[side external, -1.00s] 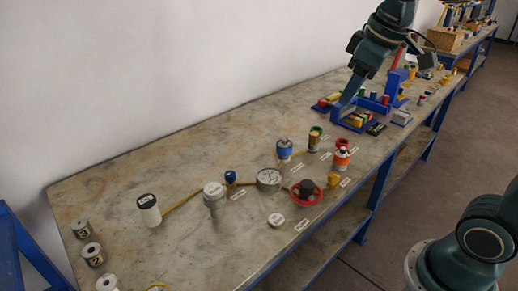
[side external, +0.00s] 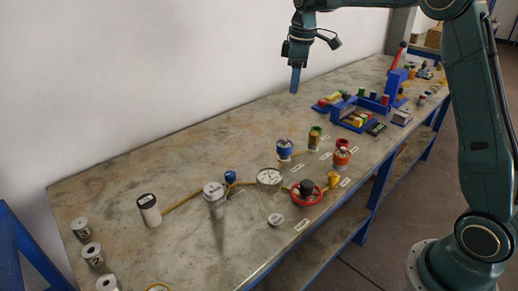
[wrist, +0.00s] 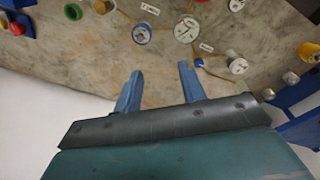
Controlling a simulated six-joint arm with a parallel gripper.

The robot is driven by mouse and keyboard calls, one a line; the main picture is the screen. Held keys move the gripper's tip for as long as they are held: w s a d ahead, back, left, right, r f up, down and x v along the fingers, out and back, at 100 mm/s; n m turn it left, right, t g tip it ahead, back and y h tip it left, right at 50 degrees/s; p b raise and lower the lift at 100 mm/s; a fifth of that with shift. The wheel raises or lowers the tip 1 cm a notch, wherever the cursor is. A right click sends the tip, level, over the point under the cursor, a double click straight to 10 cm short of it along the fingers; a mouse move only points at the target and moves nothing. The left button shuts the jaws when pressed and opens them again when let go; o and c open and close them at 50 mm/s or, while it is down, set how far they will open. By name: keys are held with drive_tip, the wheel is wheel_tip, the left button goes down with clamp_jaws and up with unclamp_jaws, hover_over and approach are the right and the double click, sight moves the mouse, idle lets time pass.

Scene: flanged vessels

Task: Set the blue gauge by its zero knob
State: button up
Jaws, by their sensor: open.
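The blue gauge (side external: 284,148), a blue-banded upright body with a pale dial on top, stands on the bench behind the large grey gauge (side external: 268,180). A small blue knob (side external: 230,177) stands beside a grey pale-topped vessel (side external: 214,192). I cannot tell which knob is the zero knob, and the dial reading is too small to read. My gripper (side external: 295,90) is high above the back of the bench, pointing down. Its blue fingers (wrist: 160,69) are apart and empty.
A red handwheel (side external: 306,196), an orange-red vessel (side external: 342,157) and a green-topped vessel (side external: 314,138) stand near the gauge. A white cylinder (side external: 149,209) is at left. A blue rack (side external: 360,115) with coloured blocks is at right.

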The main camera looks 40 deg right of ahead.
drive_tip(key=n+g, duration=0.1)
drive_tip(key=n, duration=0.1)
hover_over(285, 139)
wheel_tip(285, 139, down, 10)
drive_tip(key=shift+r, duration=0.2)
wheel_tip(285, 139, down, 14)
drive_tip(key=shift+r, duration=0.1)
idle(0.4)
drive_tip(key=shift+c, duration=0.2)
clamp_jaws()
